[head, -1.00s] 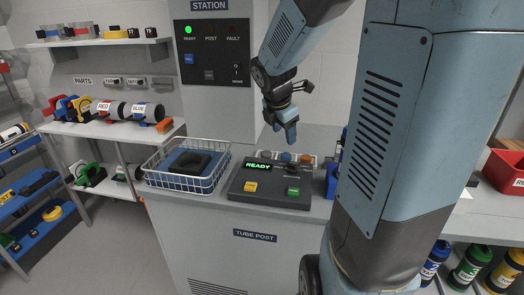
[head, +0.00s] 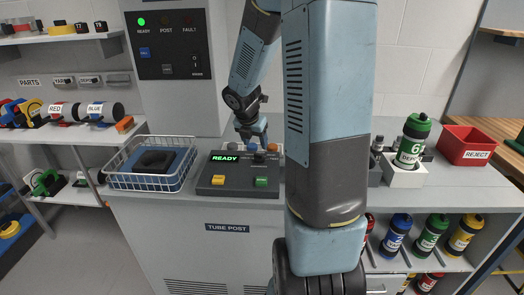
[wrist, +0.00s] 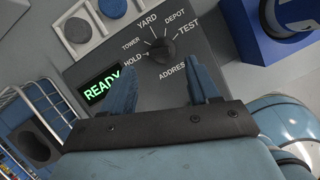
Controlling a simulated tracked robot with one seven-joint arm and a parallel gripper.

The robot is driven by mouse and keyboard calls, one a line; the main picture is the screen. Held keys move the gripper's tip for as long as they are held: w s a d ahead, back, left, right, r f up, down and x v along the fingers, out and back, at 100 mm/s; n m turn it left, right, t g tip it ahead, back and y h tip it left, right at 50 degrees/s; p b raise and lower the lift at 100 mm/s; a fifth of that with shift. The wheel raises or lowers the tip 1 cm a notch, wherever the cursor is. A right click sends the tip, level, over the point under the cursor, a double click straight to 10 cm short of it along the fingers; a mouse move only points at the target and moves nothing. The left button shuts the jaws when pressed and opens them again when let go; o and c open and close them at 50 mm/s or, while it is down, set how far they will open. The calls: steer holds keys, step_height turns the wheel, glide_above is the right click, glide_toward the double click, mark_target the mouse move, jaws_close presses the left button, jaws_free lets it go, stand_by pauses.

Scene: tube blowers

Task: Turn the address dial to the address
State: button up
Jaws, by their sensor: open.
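The address dial (wrist: 162,50) is a dark round knob on the grey console in the wrist view. Labels HOLD, TOWER, YARD, DEPOT and TEST fan around it, with ADDRESS printed below. I cannot tell for sure which label its pointer faces. My gripper (wrist: 163,86) is open and empty, its two blue fingers apart, near the knob's lower side in the picture. In the head view my gripper (head: 254,139) hangs just above the back right of the console (head: 240,188). A green canister (head: 412,145) with a label, perhaps DEPOT, stands upright in a white holder.
The console's green READY display (wrist: 102,88) is lit. A wire basket (head: 150,181) stands left of the console, holding a blue pad and a dark item. A red REJECT bin (head: 466,146) is at the right. My arm covers the counter's middle.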

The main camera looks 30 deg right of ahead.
mark_target(258, 155)
steer(key=shift+x, duration=3.15)
steer(key=shift+c, duration=0.2)
